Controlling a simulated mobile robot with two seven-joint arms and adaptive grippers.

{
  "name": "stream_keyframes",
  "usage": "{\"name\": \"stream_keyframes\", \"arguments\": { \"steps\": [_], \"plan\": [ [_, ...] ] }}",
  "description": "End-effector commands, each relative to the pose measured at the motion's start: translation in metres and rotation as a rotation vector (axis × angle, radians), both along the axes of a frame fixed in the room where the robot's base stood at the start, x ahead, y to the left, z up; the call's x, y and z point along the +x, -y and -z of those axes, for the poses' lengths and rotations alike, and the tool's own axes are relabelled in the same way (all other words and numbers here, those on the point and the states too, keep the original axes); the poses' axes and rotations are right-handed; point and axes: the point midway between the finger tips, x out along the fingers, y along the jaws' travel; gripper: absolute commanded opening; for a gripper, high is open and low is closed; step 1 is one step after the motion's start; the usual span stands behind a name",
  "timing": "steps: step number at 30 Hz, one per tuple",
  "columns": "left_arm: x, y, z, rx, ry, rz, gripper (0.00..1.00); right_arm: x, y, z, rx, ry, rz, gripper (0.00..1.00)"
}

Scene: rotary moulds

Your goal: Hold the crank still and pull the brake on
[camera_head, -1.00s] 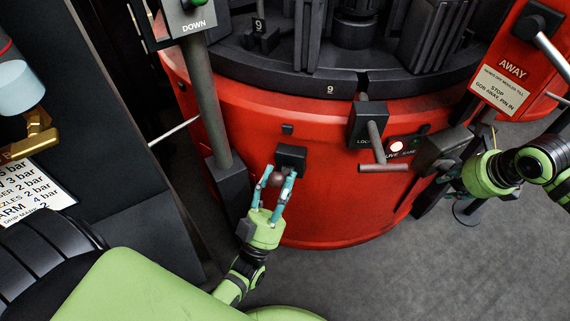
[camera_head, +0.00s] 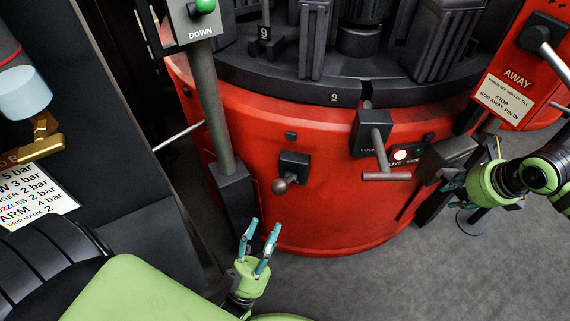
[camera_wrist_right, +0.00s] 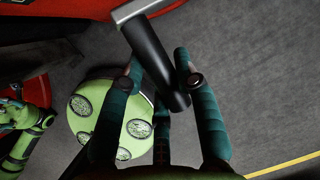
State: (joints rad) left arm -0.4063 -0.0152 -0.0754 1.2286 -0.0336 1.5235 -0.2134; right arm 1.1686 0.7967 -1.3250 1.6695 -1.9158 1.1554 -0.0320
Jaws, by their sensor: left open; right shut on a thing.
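A short lever with a brown ball knob (camera_head: 281,186), seemingly the brake, hangs down-left from a black block (camera_head: 293,165) on the red round base. My left gripper (camera_head: 265,228) is open and empty, below and left of the knob, apart from it. In the right wrist view, my right gripper (camera_wrist_right: 168,82) is shut on the dark cylindrical crank handle (camera_wrist_right: 152,52), which joins a grey metal arm (camera_wrist_right: 138,9). In the head view my right gripper (camera_head: 495,150) is at the right of the base; its fingers and the handle are mostly hidden.
A T-shaped handle (camera_head: 386,176) sticks out from a lock box right of the knob. A grey post (camera_head: 213,110) with a DOWN button box stands at the left. A red panel marked AWAY (camera_head: 517,78) is at the upper right. Grey floor (camera_head: 350,290) in front is clear.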

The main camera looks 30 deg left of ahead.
Motion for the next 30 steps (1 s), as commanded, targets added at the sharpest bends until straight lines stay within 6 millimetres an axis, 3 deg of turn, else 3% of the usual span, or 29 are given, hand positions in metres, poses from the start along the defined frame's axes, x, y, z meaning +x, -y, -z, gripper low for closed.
{"name": "stream_keyframes", "arguments": {
  "steps": [21, 26, 30],
  "plan": [
    [-0.025, 0.007, -0.039, -0.025, -0.382, -0.05, 0.47, 0.0, 0.003, 0.001, -0.004, -0.001, 0.006, 0.0],
    [-0.013, 0.007, -0.046, -0.026, -0.387, -0.051, 0.47, 0.0, 0.003, 0.001, -0.003, -0.002, 0.006, 0.0],
    [0.011, 0.007, -0.056, -0.026, -0.384, -0.051, 0.47, 0.0, 0.003, 0.001, -0.003, -0.002, 0.006, 0.0]
  ]
}}
